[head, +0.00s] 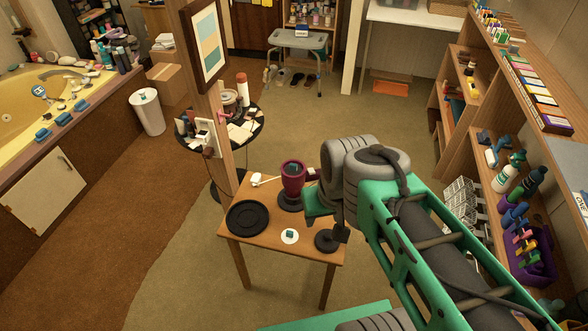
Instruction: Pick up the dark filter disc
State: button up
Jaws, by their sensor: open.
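A small dark disc (326,241) lies flat at the right front corner of the small wooden table (262,247). A larger black round disc or tray (248,217) with a raised rim lies at the table's left. I cannot tell for certain which is the filter disc; the small one is closest to my gripper. My gripper (342,233) is open, just above and beside the small disc's right edge in this view. Only a dark finger part shows, the rest being hidden behind my wrist, and I cannot tell whether it touches the disc.
A maroon cup (293,177) stands on a dark round base at the table's back. A white round piece with a small teal block (290,236) lies between the discs. A wooden post (209,100) rises behind left, and shelves (510,130) line the right.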

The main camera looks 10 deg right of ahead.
aim_at(293, 169)
jog(key=u, duration=1.05)
jog(key=k, duration=0.1)
jog(key=u, duration=0.8)
jog(key=i, duration=0.45)
jog(key=z, duration=0.05)
